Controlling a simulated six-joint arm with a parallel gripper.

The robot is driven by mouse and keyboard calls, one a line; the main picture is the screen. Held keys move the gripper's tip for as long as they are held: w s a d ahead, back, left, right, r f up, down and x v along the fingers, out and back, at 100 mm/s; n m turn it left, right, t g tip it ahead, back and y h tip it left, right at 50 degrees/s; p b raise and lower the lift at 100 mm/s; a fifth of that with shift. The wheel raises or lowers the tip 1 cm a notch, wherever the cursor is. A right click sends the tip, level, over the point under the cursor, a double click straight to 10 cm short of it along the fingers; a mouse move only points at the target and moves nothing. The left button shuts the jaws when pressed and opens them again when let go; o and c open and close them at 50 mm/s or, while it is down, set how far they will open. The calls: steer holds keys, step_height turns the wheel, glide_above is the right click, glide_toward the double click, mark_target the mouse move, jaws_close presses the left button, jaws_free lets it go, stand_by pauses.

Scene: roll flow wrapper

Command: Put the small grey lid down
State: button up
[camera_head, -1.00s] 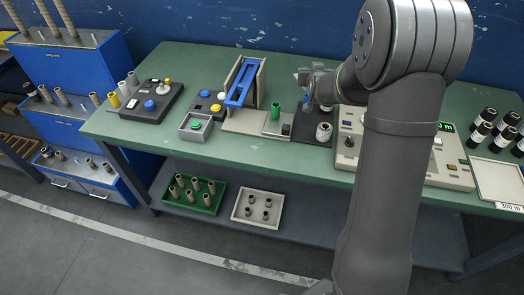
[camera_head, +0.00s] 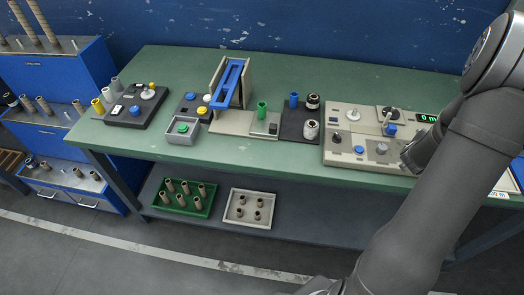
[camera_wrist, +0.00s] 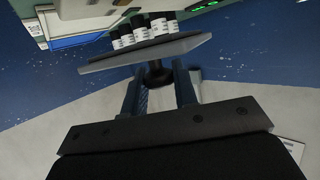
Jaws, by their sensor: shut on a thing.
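In the wrist view my gripper (camera_wrist: 158,74) is shut on the dark knob of the small grey lid (camera_wrist: 148,52). The lid is a thin flat grey plate that lies across the view just beyond my fingertips, a little tilted in the picture. It partly covers the black-and-white bottles behind it. From this view I cannot tell how high the lid is above the bench. In the head view my arm hides the gripper and the lid.
In the head view the control panel (camera_head: 345,160) is left of my arm. The green bench (camera_head: 250,153) is clear along its front.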

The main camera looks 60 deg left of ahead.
steer(key=s+d+f+y, duration=0.1)
steer(key=s+d+f, duration=0.15)
steer(key=d, duration=0.75)
steer(key=s+a+n+g+y, duration=0.1)
steer(key=s+a+n+y, duration=0.1)
steer(key=a, duration=0.3)
steer(key=s+a+n+g+y, duration=0.1)
steer(key=s+a+n+y, duration=0.2)
steer(key=a, duration=0.3)
steer(key=s+a+n+g+y, duration=0.1)
steer(key=s+a+n+y, duration=0.1)
steer(key=a, duration=0.4)
steer(key=shift+s+r+n+y, duration=0.3)
steer(key=shift+r, duration=0.1)
steer(key=s+a+r+n+g+y, duration=0.25)
steer(key=s+a+n+g, duration=0.3)
steer(key=s+a, duration=0.7)
steer(key=s+a+r+n+g+y, duration=0.25)
steer(key=s+a+n+g, duration=0.3)
steer(key=s+a, duration=0.75)
steer(key=shift+m, duration=0.4)
steer(key=s+a+f, duration=0.3)
steer(key=s, duration=0.1)
steer(key=s+a+f, duration=0.4)
steer(key=shift+a, duration=0.1)
steer(key=shift+s+a+f, duration=0.15)
steer(key=shift+f, duration=2)
